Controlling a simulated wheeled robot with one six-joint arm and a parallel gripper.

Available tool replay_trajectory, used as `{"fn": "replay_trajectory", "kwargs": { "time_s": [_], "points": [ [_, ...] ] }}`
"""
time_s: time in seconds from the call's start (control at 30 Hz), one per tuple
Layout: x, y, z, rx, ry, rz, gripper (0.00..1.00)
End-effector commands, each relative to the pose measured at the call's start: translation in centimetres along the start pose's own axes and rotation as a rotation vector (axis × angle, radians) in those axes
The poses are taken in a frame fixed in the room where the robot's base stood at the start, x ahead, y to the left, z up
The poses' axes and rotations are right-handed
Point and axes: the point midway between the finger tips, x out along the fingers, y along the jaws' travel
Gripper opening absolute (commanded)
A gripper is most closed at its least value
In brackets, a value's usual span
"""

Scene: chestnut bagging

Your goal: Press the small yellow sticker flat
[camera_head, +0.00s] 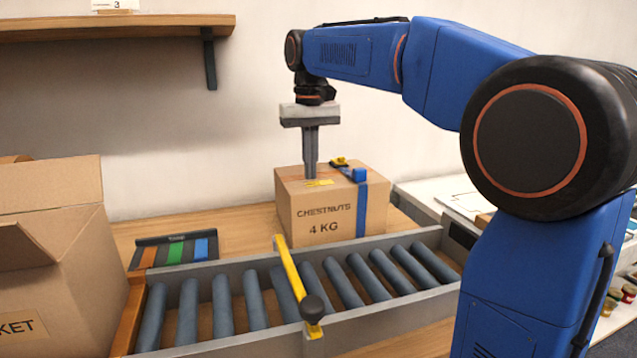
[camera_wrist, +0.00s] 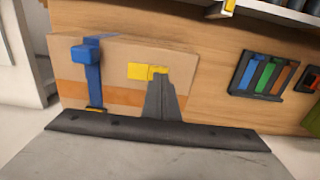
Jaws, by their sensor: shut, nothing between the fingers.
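The small yellow sticker (camera_head: 320,183) lies on the top face of the closed chestnuts box (camera_head: 322,215). In the wrist view the sticker (camera_wrist: 138,71) shows as a yellow patch in two parts, partly hidden by my fingers. My gripper (camera_head: 310,174) is shut and empty, pointing down, with its tips at or just above the box top beside the sticker. In the wrist view the fingertips (camera_wrist: 158,80) overlap the sticker's edge; I cannot tell whether they touch it. A blue strap (camera_head: 361,208) with a blue buckle (camera_head: 359,174) runs over the box's right side.
A roller conveyor (camera_head: 222,302) with a yellow bar (camera_head: 291,273) across it lies in front of the box. An open carton (camera_head: 85,215) stands at the left. A rack with coloured strips (camera_head: 176,251) sits behind the conveyor. A shelf (camera_head: 120,27) hangs on the wall above left.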

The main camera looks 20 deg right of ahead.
Motion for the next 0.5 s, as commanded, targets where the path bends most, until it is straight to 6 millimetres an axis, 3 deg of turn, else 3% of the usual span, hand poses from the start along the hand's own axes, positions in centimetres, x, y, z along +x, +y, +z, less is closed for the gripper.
{"fn": "replay_trajectory", "kwargs": {
  "time_s": [0.5],
  "points": [
    [-3.0,0.0,0.0,0.0,0.002,0.0,0.0]
  ]
}}
